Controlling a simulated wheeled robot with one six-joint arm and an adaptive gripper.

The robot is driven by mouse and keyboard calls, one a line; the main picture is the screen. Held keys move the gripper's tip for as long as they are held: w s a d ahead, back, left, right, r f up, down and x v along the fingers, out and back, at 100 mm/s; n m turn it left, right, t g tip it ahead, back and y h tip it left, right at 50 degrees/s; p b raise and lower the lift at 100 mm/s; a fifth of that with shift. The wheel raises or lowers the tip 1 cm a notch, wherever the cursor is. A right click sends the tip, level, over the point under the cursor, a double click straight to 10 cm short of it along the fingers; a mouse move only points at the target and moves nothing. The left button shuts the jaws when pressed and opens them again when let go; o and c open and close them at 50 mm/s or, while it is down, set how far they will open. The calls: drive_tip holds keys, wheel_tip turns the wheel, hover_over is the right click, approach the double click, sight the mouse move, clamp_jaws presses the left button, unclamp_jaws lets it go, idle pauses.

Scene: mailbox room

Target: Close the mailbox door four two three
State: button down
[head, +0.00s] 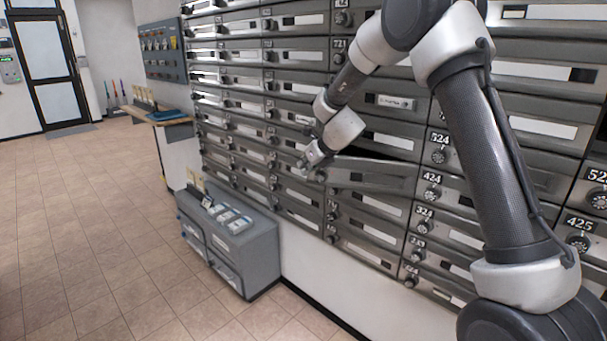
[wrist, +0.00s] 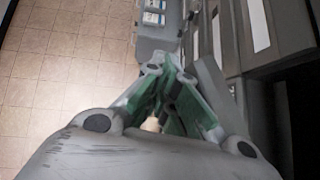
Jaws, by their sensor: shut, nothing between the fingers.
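The mailbox door (head: 375,176) directly left of the one marked 424 stands partly open, with a dark gap above its tilted front. Its own number is not readable from here, but its place in the row fits 423. My gripper (head: 306,163) is at the left end of this door, in front of the mailbox wall. In the wrist view my gripper (wrist: 166,72) shows its green-padded fingers shut and empty. Grey mailbox fronts run along the right of that view. I cannot tell whether the fingertips touch the door.
The mailbox wall (head: 268,85) fills the middle and right. A low grey cabinet (head: 247,252) with small items on top stands below it; a counter (head: 165,118) stands further left. Tiled floor (head: 80,220) is clear on the left, with a glass door (head: 50,75) at the back.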

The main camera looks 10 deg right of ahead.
drive_tip(key=w+d+m+h, duration=0.1)
drive_tip(key=w+d, duration=0.4)
drive_tip(key=w, duration=0.5)
drive_tip(key=shift+d, duration=0.15)
drive_tip(key=shift+s, duration=0.1)
